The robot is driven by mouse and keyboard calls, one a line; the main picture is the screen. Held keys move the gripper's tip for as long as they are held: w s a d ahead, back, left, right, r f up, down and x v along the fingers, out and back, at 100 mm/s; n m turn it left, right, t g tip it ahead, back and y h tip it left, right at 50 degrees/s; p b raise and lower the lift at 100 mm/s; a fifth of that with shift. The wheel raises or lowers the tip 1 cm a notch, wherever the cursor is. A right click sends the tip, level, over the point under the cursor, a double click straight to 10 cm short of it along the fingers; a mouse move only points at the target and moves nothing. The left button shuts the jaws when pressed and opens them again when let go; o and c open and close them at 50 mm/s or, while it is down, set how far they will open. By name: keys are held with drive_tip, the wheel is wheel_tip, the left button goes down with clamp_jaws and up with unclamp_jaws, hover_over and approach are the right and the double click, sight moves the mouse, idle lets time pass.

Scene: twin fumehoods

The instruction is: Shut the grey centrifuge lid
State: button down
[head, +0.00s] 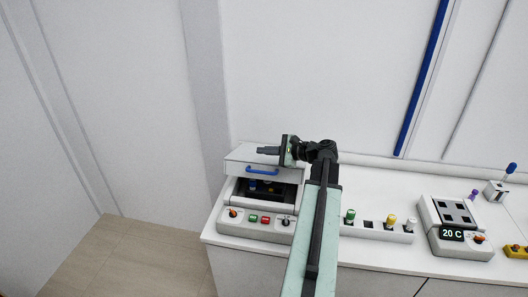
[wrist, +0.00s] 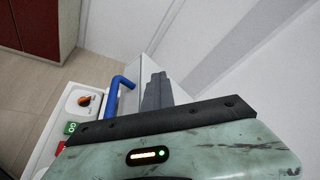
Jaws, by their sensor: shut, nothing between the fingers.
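The centrifuge (head: 243,226) stands at the left end of the bench. Its grey lid (head: 240,154) is raised at the back, with a blue handle (head: 262,170) on its front face. The dark chamber (head: 275,190) below is open to view, with small blue and yellow items inside. My gripper (head: 262,150) is shut and empty; it points left and appears just above or behind the lid's upper edge. In the wrist view the closed fingers (wrist: 157,82) are to the right of the blue handle (wrist: 122,84). Whether they touch the lid I cannot tell.
Right of the centrifuge are a white rack (head: 378,232) with coloured-capped vials and a heater block (head: 462,246) reading 20 C. A small holder (head: 495,192) and a yellow rack (head: 517,250) are at the far right. A wall is behind the bench.

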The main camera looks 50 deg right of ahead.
drive_tip(key=c, duration=2.2)
unclamp_jaws()
drive_tip(key=c, duration=1.5)
unclamp_jaws()
drive_tip(key=shift+o, duration=0.2)
